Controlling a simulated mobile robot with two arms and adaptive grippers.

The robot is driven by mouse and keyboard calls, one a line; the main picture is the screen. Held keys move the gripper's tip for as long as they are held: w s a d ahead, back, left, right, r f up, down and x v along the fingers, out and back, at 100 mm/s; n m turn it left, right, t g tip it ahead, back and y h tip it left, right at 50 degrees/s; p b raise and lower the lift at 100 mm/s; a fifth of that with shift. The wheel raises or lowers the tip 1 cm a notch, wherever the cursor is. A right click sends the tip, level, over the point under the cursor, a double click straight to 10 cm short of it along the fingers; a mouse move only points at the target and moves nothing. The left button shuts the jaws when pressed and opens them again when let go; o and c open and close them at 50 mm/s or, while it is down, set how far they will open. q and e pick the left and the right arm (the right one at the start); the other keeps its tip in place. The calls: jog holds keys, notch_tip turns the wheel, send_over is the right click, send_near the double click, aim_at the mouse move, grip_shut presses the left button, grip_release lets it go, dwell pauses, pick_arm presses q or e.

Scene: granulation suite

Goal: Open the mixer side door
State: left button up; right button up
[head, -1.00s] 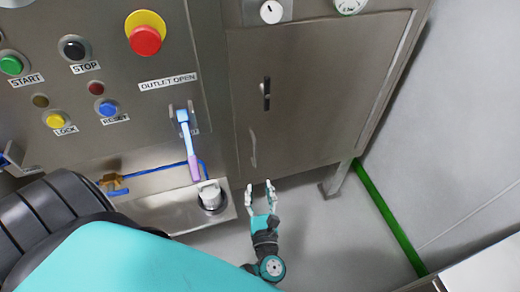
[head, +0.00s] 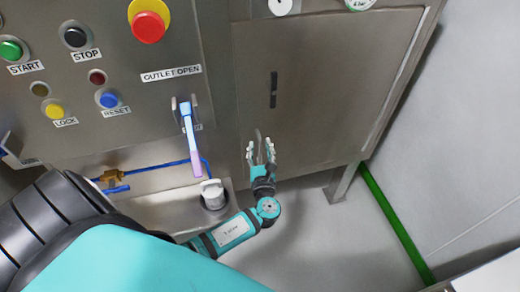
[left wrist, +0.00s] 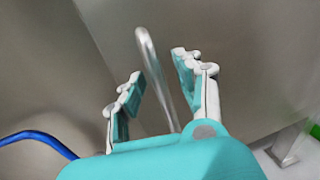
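The mixer side door (head: 330,85) is a flat grey metal panel on the right part of the cabinet, and it looks shut. A curved metal bar handle (left wrist: 155,72) stands at its lower left. My left gripper (head: 260,149) is at this handle, low on the door. In the left wrist view its two fingers (left wrist: 158,80) are spread, with the handle showing between them and no finger visibly closed on it. A dark vertical latch slot (head: 273,90) sits above the gripper. My right gripper is not in view.
Left of the door, a panel carries buttons, a red emergency knob (head: 149,27) and a blue-and-lilac outlet lever (head: 190,138). A white-capped fitting (head: 212,192) sits on a ledge below. A cabinet leg (head: 340,184) and a green floor strip (head: 395,220) are at the right.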

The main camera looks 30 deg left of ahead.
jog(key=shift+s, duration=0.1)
pick_arm(q)
jog(key=c, duration=0.7)
grip_shut()
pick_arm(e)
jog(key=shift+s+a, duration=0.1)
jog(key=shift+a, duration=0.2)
